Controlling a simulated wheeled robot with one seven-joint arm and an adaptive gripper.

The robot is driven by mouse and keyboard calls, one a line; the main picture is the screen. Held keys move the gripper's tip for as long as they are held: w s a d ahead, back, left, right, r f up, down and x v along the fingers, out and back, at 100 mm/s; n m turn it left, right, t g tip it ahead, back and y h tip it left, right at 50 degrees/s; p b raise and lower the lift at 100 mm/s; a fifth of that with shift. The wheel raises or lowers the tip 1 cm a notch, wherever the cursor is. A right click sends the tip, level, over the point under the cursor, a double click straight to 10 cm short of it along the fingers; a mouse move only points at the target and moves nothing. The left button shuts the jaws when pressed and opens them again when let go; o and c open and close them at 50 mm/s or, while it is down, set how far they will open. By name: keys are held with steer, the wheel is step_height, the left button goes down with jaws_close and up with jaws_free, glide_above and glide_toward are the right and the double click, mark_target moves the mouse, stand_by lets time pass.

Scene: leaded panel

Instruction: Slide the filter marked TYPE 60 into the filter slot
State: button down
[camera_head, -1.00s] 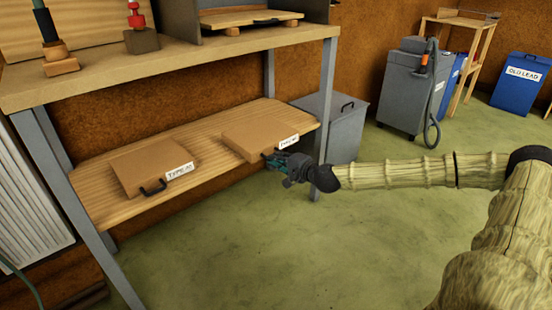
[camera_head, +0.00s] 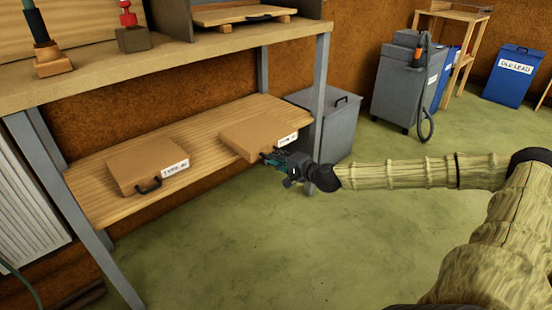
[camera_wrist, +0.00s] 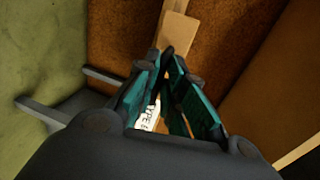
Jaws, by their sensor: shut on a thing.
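Two flat tan filters lie on the lower wooden shelf (camera_head: 200,163), each with a dark handle and a white label. My gripper (camera_head: 275,160) is at the right filter (camera_head: 257,133), shut on its front handle. That filter appears to reach to or slightly past the shelf's front edge. Its label is partly visible between the fingers (camera_wrist: 170,85) in the wrist view and reads "TYPE" with a digit like 6. The left filter (camera_head: 145,163) rests apart; its number is too blurred to read. I cannot make out the filter slot for certain.
On the upper bench (camera_head: 190,62), a wooden board (camera_head: 235,14) with a dark handle lies on blocks by a grey housing. Bench legs (camera_head: 320,85) flank the shelf. A grey bin (camera_head: 340,125) stands behind the right leg. The floor in front is clear.

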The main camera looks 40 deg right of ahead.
steer(key=c, duration=1.4)
jaws_free()
steer(key=shift+c, duration=0.2)
steer(key=shift+s, duration=0.1)
steer(key=v, duration=1.1)
steer(key=shift+s, duration=0.4)
